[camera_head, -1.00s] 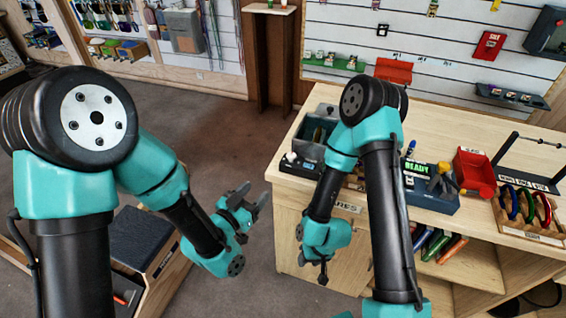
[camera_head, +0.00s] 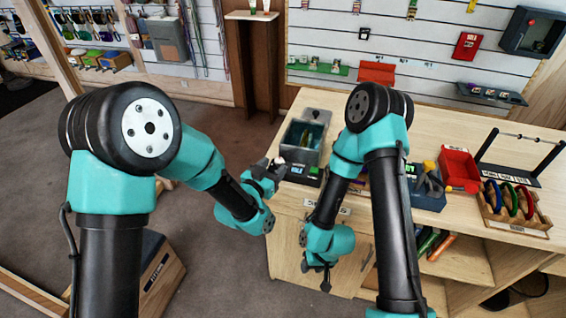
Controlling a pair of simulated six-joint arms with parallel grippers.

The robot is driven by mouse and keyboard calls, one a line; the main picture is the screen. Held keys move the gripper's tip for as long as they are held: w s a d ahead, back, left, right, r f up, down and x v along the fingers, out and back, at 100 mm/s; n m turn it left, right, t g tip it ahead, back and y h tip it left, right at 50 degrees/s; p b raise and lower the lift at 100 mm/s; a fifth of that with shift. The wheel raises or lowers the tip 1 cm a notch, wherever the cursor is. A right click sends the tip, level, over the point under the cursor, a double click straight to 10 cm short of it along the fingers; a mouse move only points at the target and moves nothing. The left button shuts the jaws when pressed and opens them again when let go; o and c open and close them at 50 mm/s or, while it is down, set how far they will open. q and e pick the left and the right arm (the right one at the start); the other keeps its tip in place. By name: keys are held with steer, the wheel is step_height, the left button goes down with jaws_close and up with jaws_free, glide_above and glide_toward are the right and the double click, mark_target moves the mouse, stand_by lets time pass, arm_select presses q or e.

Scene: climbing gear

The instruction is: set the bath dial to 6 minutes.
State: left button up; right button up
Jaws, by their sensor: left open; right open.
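The bath (camera_head: 322,140) is a grey tank with a dark front control panel (camera_head: 311,176), on the left end of the wooden counter. Its dial cannot be made out; my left gripper is in front of that corner of the panel. My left gripper (camera_head: 273,168) is open and empty at the panel's left side, with fingers pointing up and right. I cannot tell whether it touches the bath. My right gripper (camera_head: 325,277) is open and empty, hanging low in front of the counter, below the bath.
On the counter (camera_head: 420,122) stand a blue-grey box with tools (camera_head: 428,198), a red bin (camera_head: 458,166) and a rack of coloured rings (camera_head: 512,204). A black bar stand (camera_head: 520,160) is behind the rack. My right arm crosses in front of the counter's middle.

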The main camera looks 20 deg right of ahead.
mark_target(276, 161)
arm_select(q)
steer(key=shift+x, duration=1.5)
steer(key=c, duration=0.9)
steer(key=shift+a+m+g+h, duration=0.15)
steer(key=shift+m+g+h, duration=0.35)
steer(key=shift+g, duration=0.1)
steer(key=shift+w+m+g+h, duration=0.15)
steer(key=shift+m+g+h, duration=0.85)
steer(key=shift+g, duration=0.5)
steer(key=shift+w+m+g+h, duration=0.1)
steer(key=shift+m+g+h, duration=0.25)
steer(key=shift+m+g, duration=1)
steer(key=shift+m+g+h, duration=0.35)
steer(key=shift+m+g, duration=0.5)
steer(key=shift+g, duration=1)
